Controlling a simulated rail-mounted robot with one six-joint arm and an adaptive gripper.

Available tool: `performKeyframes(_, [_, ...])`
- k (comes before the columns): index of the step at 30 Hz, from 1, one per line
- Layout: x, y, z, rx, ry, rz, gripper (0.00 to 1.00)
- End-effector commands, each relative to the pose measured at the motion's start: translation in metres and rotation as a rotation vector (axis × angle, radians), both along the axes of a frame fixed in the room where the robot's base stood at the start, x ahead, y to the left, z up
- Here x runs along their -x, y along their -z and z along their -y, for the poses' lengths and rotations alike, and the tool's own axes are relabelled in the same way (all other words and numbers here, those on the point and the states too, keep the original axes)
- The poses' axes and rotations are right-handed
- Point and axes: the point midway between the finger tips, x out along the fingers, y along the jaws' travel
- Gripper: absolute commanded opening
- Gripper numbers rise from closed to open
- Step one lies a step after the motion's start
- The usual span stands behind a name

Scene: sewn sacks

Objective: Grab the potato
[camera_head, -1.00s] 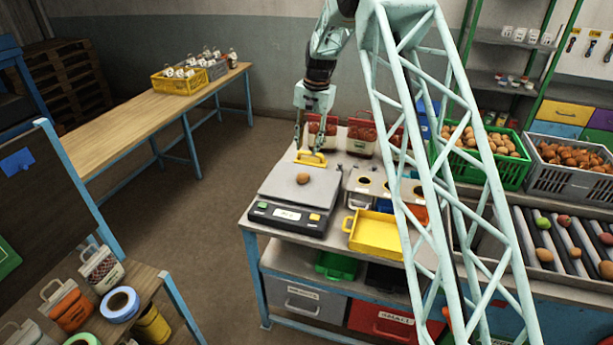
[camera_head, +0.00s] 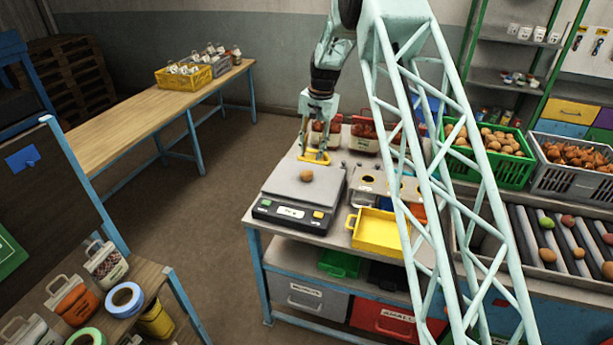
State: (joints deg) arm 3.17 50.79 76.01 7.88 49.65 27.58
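A single brown potato (camera_head: 306,175) lies on the grey plate of the weighing scale (camera_head: 280,188), near the middle of the plate. My gripper (camera_head: 313,152) points down just behind the scale, beyond the potato and apart from it. Its fingers are at a yellow handle-like piece (camera_head: 315,157) at the back edge of the scale. The fingers are small in this view, and I cannot tell whether they are closed on that piece.
A yellow tray (camera_head: 380,232) stands right of the scale. Red-and-white sacks (camera_head: 326,134) stand behind my gripper. A green crate of potatoes (camera_head: 490,150) and a grey crate (camera_head: 572,165) are at the right. A roller conveyor (camera_head: 560,240) carries several loose round items.

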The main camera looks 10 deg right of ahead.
Motion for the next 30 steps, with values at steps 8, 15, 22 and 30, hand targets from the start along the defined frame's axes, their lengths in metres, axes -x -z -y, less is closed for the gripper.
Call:
performKeyframes(8, [-0.002, 0.036, -0.004, 0.0, 0.0, -0.002, 0.29])
performKeyframes(15, [-0.004, 0.054, -0.006, 0.0, 0.0, -0.001, 0.29])
performKeyframes(22, [-0.004, 0.057, -0.006, 0.0, 0.0, 0.0, 0.29])
performKeyframes(30, [-0.004, 0.058, -0.006, 0.0, 0.0, 0.0, 0.29])
